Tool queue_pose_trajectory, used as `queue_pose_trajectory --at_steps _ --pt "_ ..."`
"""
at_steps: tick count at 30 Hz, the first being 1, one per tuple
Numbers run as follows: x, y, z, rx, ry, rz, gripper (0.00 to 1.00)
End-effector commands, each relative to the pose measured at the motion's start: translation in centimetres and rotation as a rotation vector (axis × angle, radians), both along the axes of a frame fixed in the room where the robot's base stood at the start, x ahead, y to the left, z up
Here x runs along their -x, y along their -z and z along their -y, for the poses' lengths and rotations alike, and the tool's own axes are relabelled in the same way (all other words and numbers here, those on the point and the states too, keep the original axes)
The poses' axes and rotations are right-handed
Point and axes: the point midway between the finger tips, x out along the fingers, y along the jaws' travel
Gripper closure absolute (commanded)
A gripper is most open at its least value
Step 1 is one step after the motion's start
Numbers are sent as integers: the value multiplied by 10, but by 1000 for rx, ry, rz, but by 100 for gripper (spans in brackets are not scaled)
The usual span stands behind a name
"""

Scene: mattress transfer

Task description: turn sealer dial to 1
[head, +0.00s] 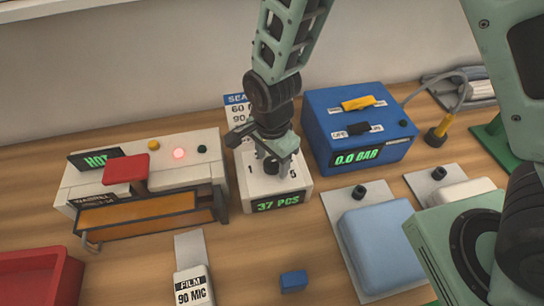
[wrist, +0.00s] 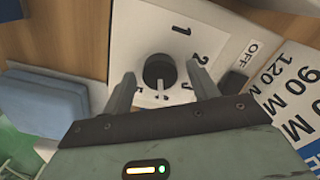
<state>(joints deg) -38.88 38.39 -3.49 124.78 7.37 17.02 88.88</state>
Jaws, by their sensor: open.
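The sealer dial (wrist: 160,71) is a dark round knob on a white panel, with 1, 2 and OFF readable around it and other marks partly hidden. A pale mark shows at its lower edge, towards my gripper's body; I cannot tell the exact setting. In the head view the dial (head: 271,164) is on top of the white box (head: 252,189) reading "37 PCS", largely covered by my gripper. My gripper (wrist: 161,74) is open, one finger on each side of the dial. Contact between fingers and dial cannot be told.
The heat sealer (head: 82,187) showing "HOT", with a red pad, stands to the left. A blue box (head: 325,107) reading "0.0 BAR" stands close behind right. A blue pad (head: 375,245) and a small blue block (head: 293,281) lie in front. A red tray (head: 60,285) is front left.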

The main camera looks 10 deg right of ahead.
Motion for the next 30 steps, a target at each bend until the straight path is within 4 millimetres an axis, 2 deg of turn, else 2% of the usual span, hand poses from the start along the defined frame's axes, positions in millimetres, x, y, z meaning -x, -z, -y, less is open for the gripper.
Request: queue_pose_trajectory --at_steps 7,8,12,23,30 --pt "0 1 0 -1 0 1 41" --pt "0 1 0 -1 0 1 46" --pt "0 1 0 0 0 0 85" --pt "0 0 0 0 -36 0 85" --pt "0 0 0 0 -167 0 85"
